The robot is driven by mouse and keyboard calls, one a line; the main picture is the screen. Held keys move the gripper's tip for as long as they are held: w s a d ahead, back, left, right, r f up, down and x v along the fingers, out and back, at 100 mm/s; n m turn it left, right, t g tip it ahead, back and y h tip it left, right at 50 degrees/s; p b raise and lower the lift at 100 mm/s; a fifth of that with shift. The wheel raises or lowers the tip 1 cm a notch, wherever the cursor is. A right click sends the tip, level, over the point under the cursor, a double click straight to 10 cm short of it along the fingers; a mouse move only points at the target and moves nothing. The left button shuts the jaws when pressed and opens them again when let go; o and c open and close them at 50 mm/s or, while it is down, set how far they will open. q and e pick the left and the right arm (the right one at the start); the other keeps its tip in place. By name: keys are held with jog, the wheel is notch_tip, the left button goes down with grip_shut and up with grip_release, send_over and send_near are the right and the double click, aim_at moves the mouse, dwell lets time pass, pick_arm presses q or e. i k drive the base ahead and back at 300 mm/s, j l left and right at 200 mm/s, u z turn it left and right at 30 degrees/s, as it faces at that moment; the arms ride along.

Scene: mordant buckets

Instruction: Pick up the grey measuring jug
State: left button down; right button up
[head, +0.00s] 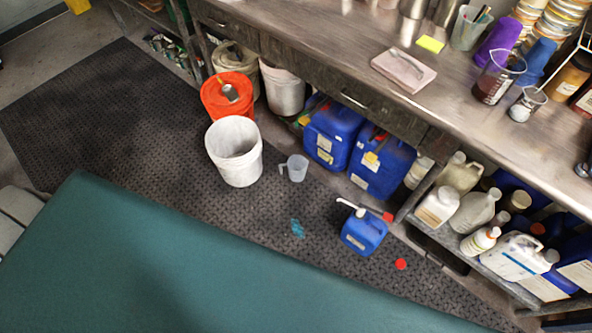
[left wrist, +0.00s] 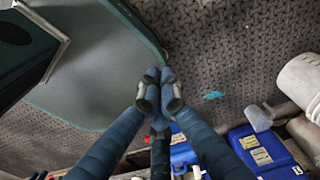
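The grey measuring jug (head: 297,167) stands upright on the dark textured floor mat, just right of an open white bucket (head: 234,151). Its handle points left in the head view. The jug also shows in the left wrist view (left wrist: 259,117), right of my left gripper (left wrist: 158,98) and well apart from it. The gripper's blue fingers have grey tips that appear close together with nothing seen between them; whether they are open or shut is unclear. My right gripper is in neither view.
A blue canister (head: 363,231) with a white spout, a red cap (head: 401,264) and a teal splash (head: 297,228) are on the mat. An orange bucket (head: 226,97) and large blue jerrycans (head: 333,131) stand by the workbench (head: 450,85). The mat left of the buckets is clear.

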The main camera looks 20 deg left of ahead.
aim_at(297, 165)
jog(key=i+j, duration=1.3)
jog(key=j, duration=0.25)
